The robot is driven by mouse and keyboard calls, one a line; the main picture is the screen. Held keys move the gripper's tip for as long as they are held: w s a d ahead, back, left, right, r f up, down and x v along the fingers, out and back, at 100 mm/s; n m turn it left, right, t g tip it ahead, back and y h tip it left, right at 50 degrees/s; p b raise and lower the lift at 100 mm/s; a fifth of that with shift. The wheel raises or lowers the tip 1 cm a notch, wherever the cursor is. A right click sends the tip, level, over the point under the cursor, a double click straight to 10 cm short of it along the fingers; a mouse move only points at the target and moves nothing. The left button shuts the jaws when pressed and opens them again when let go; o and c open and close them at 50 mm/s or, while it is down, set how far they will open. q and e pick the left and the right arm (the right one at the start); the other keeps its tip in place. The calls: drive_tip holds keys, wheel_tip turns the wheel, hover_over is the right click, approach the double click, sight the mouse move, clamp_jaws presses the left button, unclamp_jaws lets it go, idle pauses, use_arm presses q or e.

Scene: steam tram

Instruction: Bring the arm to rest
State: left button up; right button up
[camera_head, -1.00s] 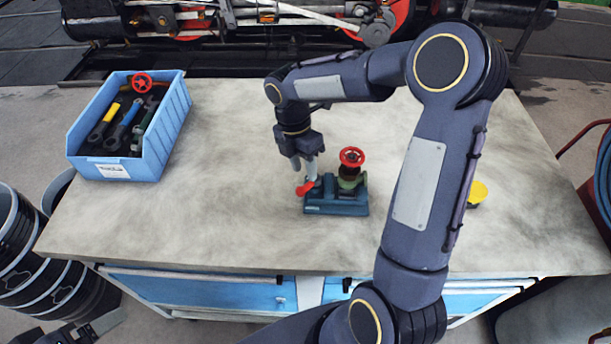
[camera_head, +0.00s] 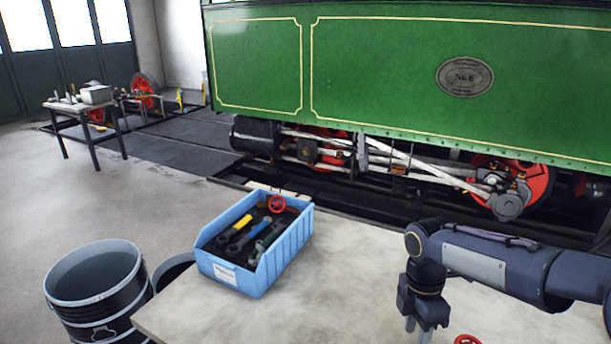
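My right arm comes in from the right edge over the workbench (camera_head: 350,290). Its gripper (camera_head: 417,328) points down at the bottom edge of the head view. Its two fingers are partly cut off by the frame, so I cannot tell whether they are open or hold anything. Just right of it, only the top of a red handwheel (camera_head: 467,340) shows; the fitting below it is out of frame. My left gripper is not in view.
A blue bin (camera_head: 240,276) with several tools and a red handwheel (camera_head: 277,203) stands on the bench's left part. Black buckets (camera_head: 100,295) stand on the floor at left. A green steam tram (camera_head: 400,75) stands behind. A small table (camera_head: 80,106) is far left.

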drive_tip(key=s+a+r+m+t+y, duration=0.1)
drive_tip(key=s+a+m+t+y, duration=0.1)
drive_tip(key=s+m, duration=0.7)
drive_tip(key=s+a+r+m+t+y, duration=0.2)
drive_tip(key=s+m+t, duration=0.3)
drive_tip(key=s+m, duration=0.4)
drive_tip(key=m, duration=0.2)
drive_tip(key=shift+a+r+m, duration=0.25)
drive_tip(key=shift+r+m, duration=0.05)
drive_tip(key=shift+m, duration=0.1)
